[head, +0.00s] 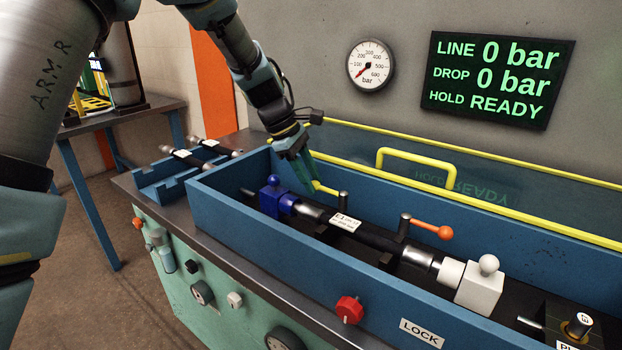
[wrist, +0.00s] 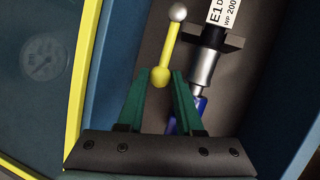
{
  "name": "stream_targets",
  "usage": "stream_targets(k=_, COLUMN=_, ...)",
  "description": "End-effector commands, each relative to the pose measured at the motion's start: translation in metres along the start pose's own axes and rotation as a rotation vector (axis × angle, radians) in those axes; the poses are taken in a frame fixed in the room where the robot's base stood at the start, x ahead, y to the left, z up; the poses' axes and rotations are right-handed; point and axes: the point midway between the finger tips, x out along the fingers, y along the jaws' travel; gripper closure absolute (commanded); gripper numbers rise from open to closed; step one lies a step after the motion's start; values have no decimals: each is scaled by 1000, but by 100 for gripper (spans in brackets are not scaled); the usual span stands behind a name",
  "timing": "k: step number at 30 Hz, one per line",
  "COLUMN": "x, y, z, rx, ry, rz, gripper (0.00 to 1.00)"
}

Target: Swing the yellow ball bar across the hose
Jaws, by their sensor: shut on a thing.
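The yellow ball bar (head: 327,189) runs from a dark grey post to a yellow ball end. In the wrist view the bar (wrist: 170,42) lies beside the hose fitting, roughly in line with it, not over it. My gripper (head: 312,182) is shut on the yellow ball, which shows between the green fingertips in the wrist view (wrist: 160,77). The dark hose (head: 372,237) lies along the blue trough, with a white E1 tag (head: 345,221) on it. Its left end meets a blue block (head: 271,197). Its right end meets a white block (head: 479,285).
An orange ball bar (head: 430,228) on a second post points right, beside the hose. The blue trough walls (head: 290,250) and a clear guard with yellow rails (head: 415,173) border the space. The wall display (head: 497,78) reads 0 bar and READY.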

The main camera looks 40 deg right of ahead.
Motion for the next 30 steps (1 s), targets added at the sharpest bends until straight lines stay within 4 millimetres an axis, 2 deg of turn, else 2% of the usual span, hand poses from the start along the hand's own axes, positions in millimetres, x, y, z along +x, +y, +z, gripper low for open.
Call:
stream_targets(k=3, x=0, y=0, z=0, rx=0, ry=0, rz=0, gripper=100)
stream_targets(k=30, x=0, y=0, z=0, rx=0, ry=0, rz=1, gripper=100)
